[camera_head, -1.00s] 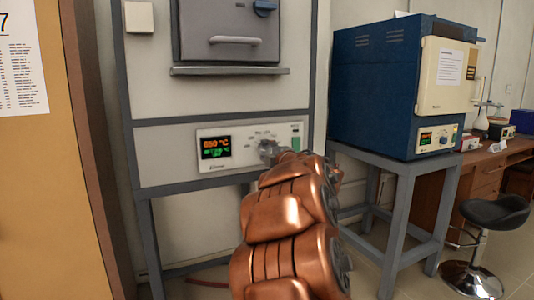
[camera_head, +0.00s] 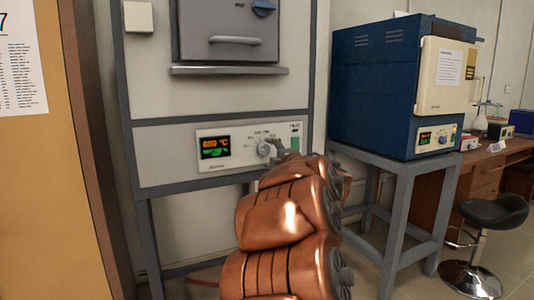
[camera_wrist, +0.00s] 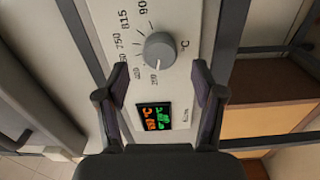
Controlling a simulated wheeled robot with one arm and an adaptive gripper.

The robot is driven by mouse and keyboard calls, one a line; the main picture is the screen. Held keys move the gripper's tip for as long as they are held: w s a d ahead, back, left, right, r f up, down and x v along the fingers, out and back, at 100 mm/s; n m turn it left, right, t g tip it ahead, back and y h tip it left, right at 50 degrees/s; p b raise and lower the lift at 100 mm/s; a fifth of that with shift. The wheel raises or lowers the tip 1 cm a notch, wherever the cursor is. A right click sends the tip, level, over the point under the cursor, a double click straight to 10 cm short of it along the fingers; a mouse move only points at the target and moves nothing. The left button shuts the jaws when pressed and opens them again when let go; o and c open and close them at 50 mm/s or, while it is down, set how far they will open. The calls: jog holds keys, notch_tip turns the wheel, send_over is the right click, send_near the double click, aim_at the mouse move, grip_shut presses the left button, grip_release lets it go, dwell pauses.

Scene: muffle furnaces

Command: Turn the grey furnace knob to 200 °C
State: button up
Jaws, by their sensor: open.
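The grey furnace knob (camera_head: 265,149) is on the white control panel (camera_head: 220,165) of the left furnace. In the wrist view the knob (camera_wrist: 160,50) is round, with a pale mark at its lower edge beside a label that seems to read 200. Labels such as 750 and 815 curve around it. The panel's display (camera_head: 215,146) shows orange and green digits, too small to read surely. My gripper (camera_wrist: 158,70) is open and empty, one dark finger on each side below the knob, apart from it. In the head view my copper arm partly hides the gripper.
A grey furnace door with a handle (camera_head: 235,41) is above the panel. A blue furnace (camera_head: 372,85) stands on a grey stand (camera_head: 400,172) at the right. A black stool (camera_head: 494,211) is by the wooden desk. An orange-brown board (camera_head: 50,180) is at the left.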

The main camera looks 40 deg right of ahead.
jog(key=v, duration=0.8)
jog(key=shift+s+a, duration=0.15)
jog(key=shift+s, duration=0.2)
jog(key=s+a+f+m+g, duration=0.3)
jog(key=a+f+m+g, duration=0.35)
jog(key=a+f, duration=0.35)
jog(key=s+a+f+m+g, duration=0.3)
jog(key=a+f+m+g, duration=0.35)
jog(key=f, duration=0.55)
jog(key=s+a+f+g+y, duration=0.3)
jog(key=s+a+f, duration=0.1)
jog(key=s+a, duration=0.6)
jog(key=s+a+f+g+y, duration=0.35)
jog(key=s+a, duration=0.45)
jog(key=a, duration=0.5)
notch_tip(320, 180, up, 23)
jog(key=s+p, duration=0.3)
jog(key=p, duration=1.9)
jog(key=shift+a+m+t+h, duration=0.15)
jog(key=shift+m+t+h, duration=0.15)
jog(key=shift+t+h, duration=0.05)
